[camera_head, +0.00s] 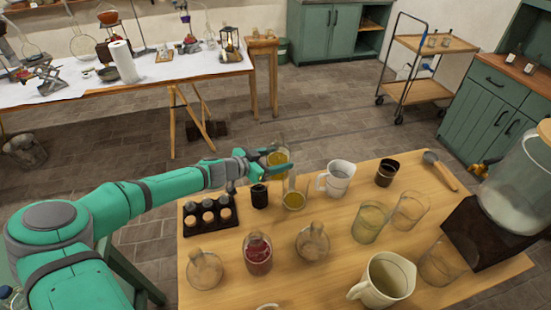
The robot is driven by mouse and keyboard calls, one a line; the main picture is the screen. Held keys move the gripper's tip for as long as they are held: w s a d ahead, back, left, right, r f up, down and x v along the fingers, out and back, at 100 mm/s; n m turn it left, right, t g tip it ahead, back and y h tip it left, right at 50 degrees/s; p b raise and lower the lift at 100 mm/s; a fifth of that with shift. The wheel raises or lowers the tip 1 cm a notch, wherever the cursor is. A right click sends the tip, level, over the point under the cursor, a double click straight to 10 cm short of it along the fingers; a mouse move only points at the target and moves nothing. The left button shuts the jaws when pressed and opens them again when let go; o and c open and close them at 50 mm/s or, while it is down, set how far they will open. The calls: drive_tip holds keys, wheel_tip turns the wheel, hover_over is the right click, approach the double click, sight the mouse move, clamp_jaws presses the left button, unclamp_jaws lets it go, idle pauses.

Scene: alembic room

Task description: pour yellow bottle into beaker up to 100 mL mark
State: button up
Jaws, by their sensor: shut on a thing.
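My gripper (270,168) is at the far left part of the wooden table, shut on a glass vessel of yellow liquid, which I take to be the yellow bottle (278,156). It is held above the table, and the fingers hide part of it. Just below and to the right, a clear glass beaker (295,199) stands upright with yellow liquid in its lower part. The beaker's marks are too small to read. I cannot tell whether liquid is flowing between them.
A black jar (260,196) and a rack of small jars (209,214) stand close left of the beaker. A white handled jug (337,178) is close right. A red-filled bottle (258,254), a round flask (312,241) and empty glasses (370,221) stand nearer.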

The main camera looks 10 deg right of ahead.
sight(272, 146)
drive_tip(key=shift+s+f+m+t+y, duration=0.1)
drive_tip(key=shift+m+t+y, duration=0.2)
drive_tip(key=shift+m+t, duration=0.5)
drive_tip(key=shift+a+m, duration=0.1)
drive_tip(key=shift+m, duration=0.4)
drive_tip(key=w+m+t, duration=0.1)
drive_tip(key=r+m+t, duration=0.1)
drive_tip(key=m, duration=0.1)
drive_tip(key=shift+w+a+r+y, duration=0.15)
drive_tip(key=shift+w+a+y, duration=0.15)
drive_tip(key=shift+w+a, duration=0.05)
drive_tip(key=m+t, duration=0.1)
drive_tip(key=r+m+t, duration=0.1)
drive_tip(key=m, duration=0.1)
drive_tip(key=shift+w+a+r, duration=0.2)
drive_tip(key=shift+w+r, duration=0.1)
drive_tip(key=shift+w, duration=0.1)
drive_tip(key=shift+s+r+m+t, duration=0.1)
drive_tip(key=shift+r+m+t, duration=0.55)
drive_tip(key=shift+m, duration=0.45)
drive_tip(key=shift+r+m+t, duration=0.35)
drive_tip(key=shift+r+m, duration=0.55)
idle(3.2)
